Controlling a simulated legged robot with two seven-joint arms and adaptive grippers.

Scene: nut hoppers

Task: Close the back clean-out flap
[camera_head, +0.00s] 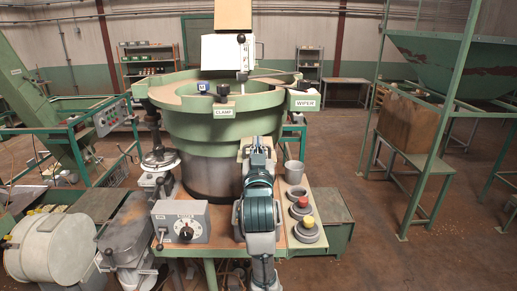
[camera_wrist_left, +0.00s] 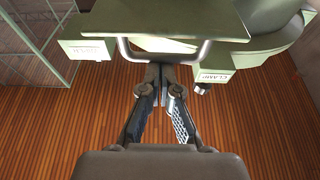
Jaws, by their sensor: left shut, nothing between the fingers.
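A green panel (camera_wrist_left: 165,18) with a bent silver handle (camera_wrist_left: 188,59) fills the top of the left wrist view; it looks like the clean-out flap. I cannot tell how far it stands open. My left gripper (camera_wrist_left: 165,72) is shut and empty, its fingertips at the middle of the handle bar. I cannot tell whether they touch it. In the head view my left gripper (camera_head: 258,146) is upright before the near side of the green hopper bowl (camera_head: 196,126), hiding part of it. The flap is not clear there. My right gripper is not in view.
The CLAMP label (camera_head: 223,112) and WIPER label (camera_head: 306,103) sit on the bowl's rim.

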